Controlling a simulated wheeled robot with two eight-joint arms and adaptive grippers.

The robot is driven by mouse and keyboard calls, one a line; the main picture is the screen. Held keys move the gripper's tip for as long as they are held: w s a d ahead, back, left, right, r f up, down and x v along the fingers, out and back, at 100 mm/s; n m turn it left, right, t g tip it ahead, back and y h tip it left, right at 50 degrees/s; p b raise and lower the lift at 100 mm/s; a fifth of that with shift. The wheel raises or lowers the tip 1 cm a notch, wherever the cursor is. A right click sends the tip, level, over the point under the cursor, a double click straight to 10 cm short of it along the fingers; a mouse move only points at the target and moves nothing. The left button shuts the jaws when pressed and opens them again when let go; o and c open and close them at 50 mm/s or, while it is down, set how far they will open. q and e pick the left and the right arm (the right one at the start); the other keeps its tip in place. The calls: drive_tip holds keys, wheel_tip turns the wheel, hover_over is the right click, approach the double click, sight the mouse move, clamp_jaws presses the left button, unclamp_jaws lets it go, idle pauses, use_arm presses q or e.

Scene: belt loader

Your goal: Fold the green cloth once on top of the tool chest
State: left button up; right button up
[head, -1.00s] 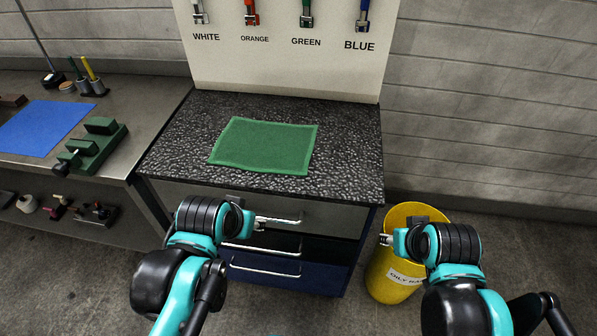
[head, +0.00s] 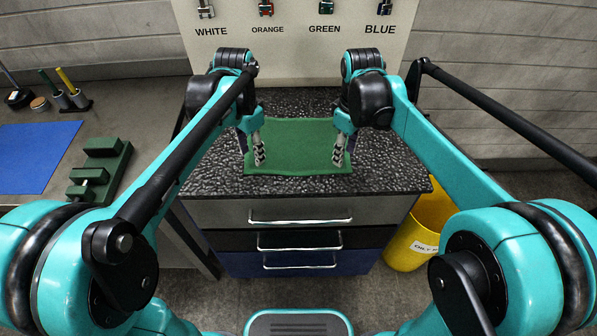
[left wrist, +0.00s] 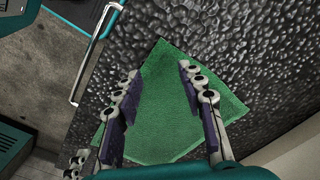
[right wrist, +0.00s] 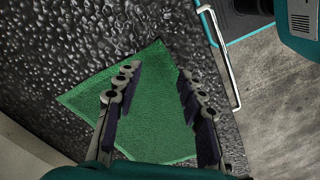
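The green cloth (head: 297,150) lies flat and unfolded on the black textured top of the tool chest (head: 390,180). My left gripper (head: 258,163) points down over the cloth's left side, near its front corner. My right gripper (head: 340,162) points down over the cloth's right side, near its front corner. In the left wrist view the cloth (left wrist: 160,100) shows between the open, empty fingers (left wrist: 155,105). In the right wrist view the cloth (right wrist: 150,100) also shows between open, empty fingers (right wrist: 158,100). I cannot tell whether the fingertips touch it. My arms hide part of the chest top.
A yellow bin (head: 415,235) stands right of the chest. The bench at left holds a blue mat (head: 35,155) and a green fixture (head: 100,172). A labelled tool panel (head: 295,55) rises behind the chest. Drawer handles (head: 300,218) jut from its front.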

sight(254, 169)
use_arm(q)
wheel_tip(254, 169, down, 4)
drive_tip(key=shift+w+a+r, duration=0.1)
drive_tip(key=shift+r, duration=0.1)
use_arm(e)
wheel_tip(254, 169, down, 4)
drive_tip(key=shift+w+a+r, duration=0.1)
drive_tip(key=shift+r, duration=0.1)
use_arm(q)
drive_tip(key=shift+f, duration=0.3)
use_arm(e)
drive_tip(key=shift+f, duration=0.35)
use_arm(q)
drive_tip(key=shift+f, duration=0.25)
use_arm(e)
drive_tip(key=shift+f, duration=0.2)
use_arm(q)
drive_tip(key=c, duration=0.7)
use_arm(e)
drive_tip(key=c, duration=0.7)
use_arm(q)
drive_tip(key=shift+f, duration=0.1)
clamp_jaws()
use_arm(e)
clamp_jaws()
